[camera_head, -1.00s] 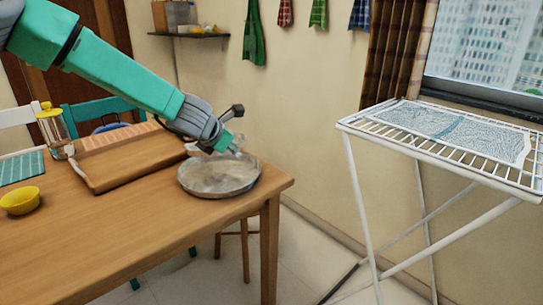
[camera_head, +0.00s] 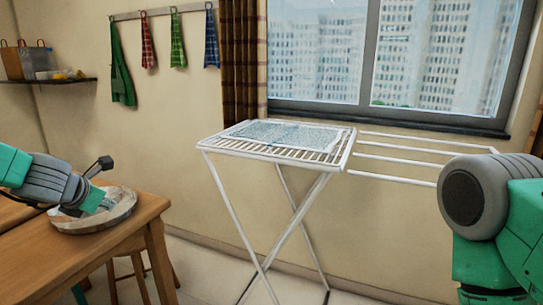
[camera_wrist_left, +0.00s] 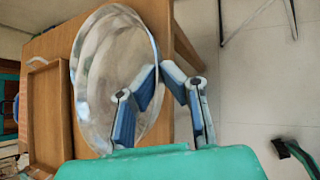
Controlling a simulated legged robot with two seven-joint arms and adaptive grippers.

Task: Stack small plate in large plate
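A round grey-white plate (camera_head: 100,222) rests near the table's right corner in the head view. It also fills the left part of the left wrist view (camera_wrist_left: 98,60). Pale curved bands show inside its rim. I cannot tell for certain where the small plate's edge ends and the large plate's begins. My left gripper (camera_wrist_left: 160,68) is at the plate's rim, its fingertips close together, one finger over the plate and one just outside it. Whether they pinch the rim is unclear. In the head view my left gripper (camera_head: 88,205) points down at the plate. My right gripper is out of view.
The wooden table (camera_head: 140,205) ends just right of the plate. A wooden tray (camera_wrist_left: 47,115) lies beside the plate in the wrist view. A white drying rack (camera_head: 320,156) with a cloth (camera_head: 285,135) stands by the window. Open floor lies between them.

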